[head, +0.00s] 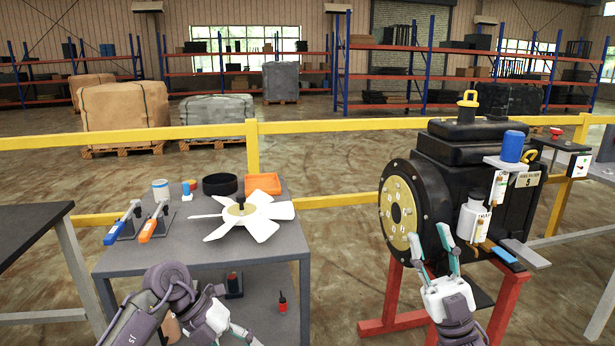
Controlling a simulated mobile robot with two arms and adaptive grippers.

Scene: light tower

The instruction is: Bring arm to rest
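My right gripper (430,240) points up in front of the black machine (462,165). Its two fingers are apart, with nothing seen between them. The fingertips overlap the machine's lower front in the picture; I cannot tell if they touch it. My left arm bends in at the bottom left, in front of the grey table (125,262). My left gripper (245,338) is low by the table's front, partly cut off by the bottom edge, so its opening is unclear.
The table holds a white fan (242,215), an orange tray (263,184), a black bowl (220,184) and blue and orange tools. The machine rests on a red stand (394,290), with a white bottle (473,219) at its side. A yellow rail (330,126) runs behind. Floor between table and stand is clear.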

